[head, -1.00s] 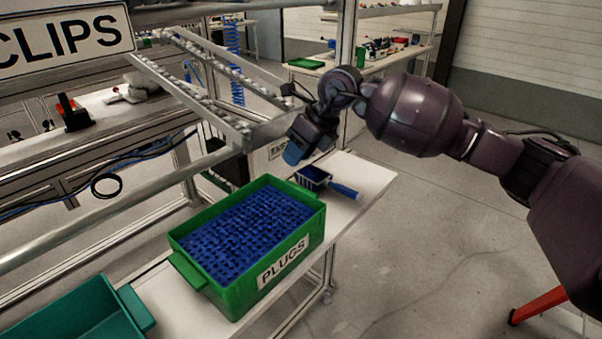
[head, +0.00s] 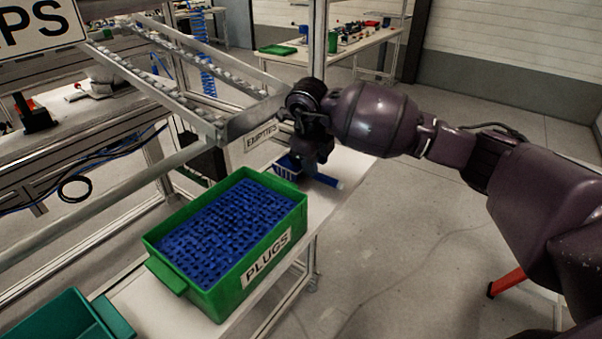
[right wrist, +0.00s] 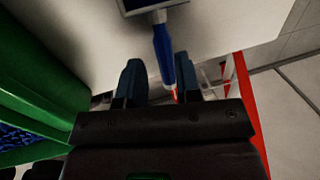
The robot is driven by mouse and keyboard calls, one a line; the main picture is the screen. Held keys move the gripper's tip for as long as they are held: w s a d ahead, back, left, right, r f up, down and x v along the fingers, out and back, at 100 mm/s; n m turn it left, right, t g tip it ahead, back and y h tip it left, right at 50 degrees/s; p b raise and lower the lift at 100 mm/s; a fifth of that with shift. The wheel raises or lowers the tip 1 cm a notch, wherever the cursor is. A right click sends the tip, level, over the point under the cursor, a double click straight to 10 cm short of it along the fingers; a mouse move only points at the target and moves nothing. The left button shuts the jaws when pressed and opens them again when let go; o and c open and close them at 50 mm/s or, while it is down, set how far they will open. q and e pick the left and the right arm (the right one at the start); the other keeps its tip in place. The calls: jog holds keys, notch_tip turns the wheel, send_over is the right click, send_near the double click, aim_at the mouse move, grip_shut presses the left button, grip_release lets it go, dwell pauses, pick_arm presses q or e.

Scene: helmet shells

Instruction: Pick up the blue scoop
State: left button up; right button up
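The blue scoop (head: 288,168) lies on the white table behind the green bin, its handle (head: 334,182) pointing right. My right gripper (head: 310,172) is over the scoop and hides part of it. In the right wrist view, my right gripper (right wrist: 157,82) is open, with its two dark blue fingers apart. The scoop's blue handle (right wrist: 163,45) reaches down the picture into the gap between them, nearer the right finger. I cannot tell how far above the handle the fingertips are. My left gripper is not in view.
A green bin labelled PLUGS (head: 222,296), full of blue plugs, stands on the white table (head: 350,168) in front of the scoop. A teal bin (head: 62,320) is at the lower left. A metal roller rack (head: 240,124) rises close to the left of my gripper.

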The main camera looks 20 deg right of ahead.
jog(key=shift+w+d+f, duration=0.15)
jog(key=shift+f, duration=0.7)
jog(key=shift+w+d+f, duration=0.15)
jog(key=shift+d+f, duration=0.05)
jog(key=shift+f, duration=0.7)
jog(key=shift+w+d+f, duration=0.15)
jog(key=shift+f, duration=0.7)
grip_shut()
